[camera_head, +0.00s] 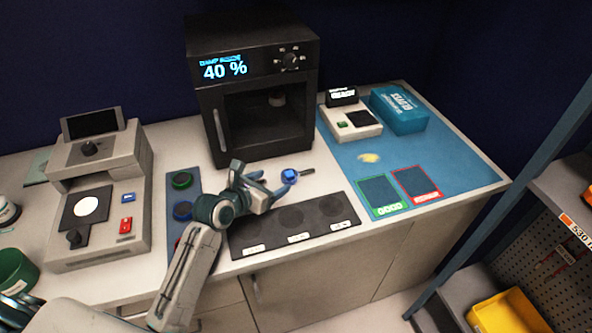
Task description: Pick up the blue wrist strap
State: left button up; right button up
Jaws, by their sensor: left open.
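The blue wrist strap (289,176) appears as a small blue piece on the light worktop, in front of the black cabinet, with a dark stub at its right. My left gripper (275,188) reaches in from the lower left, its fingers open and pointing toward the strap. The strap lies just past the fingertips; I cannot tell whether they touch it. The gripper looks empty. My right gripper is not in view.
A black cabinet (258,113) reading 40 % stands behind. A dark mat (331,222) with round pads lies in front. A grey machine (97,205) is left. A blue mat (441,169) with a glove box (399,111) and small tester (350,124) is right.

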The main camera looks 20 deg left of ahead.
aim_at(288, 176)
pick_arm(q)
jog(key=shift+x, duration=0.9)
jog(key=shift+w+d, duration=0.2)
jog(key=shift+d, duration=0.1)
jog(key=p+x, duration=0.1)
jog(key=x, duration=0.3)
jog(key=shift+f, duration=0.25)
jog(key=shift+w+d+f+p, duration=0.25)
jog(key=shift+w+p, duration=0.05)
jog(key=shift+w, duration=0.2)
jog(key=shift+c, duration=0.9)
jog(key=c, duration=0.9)
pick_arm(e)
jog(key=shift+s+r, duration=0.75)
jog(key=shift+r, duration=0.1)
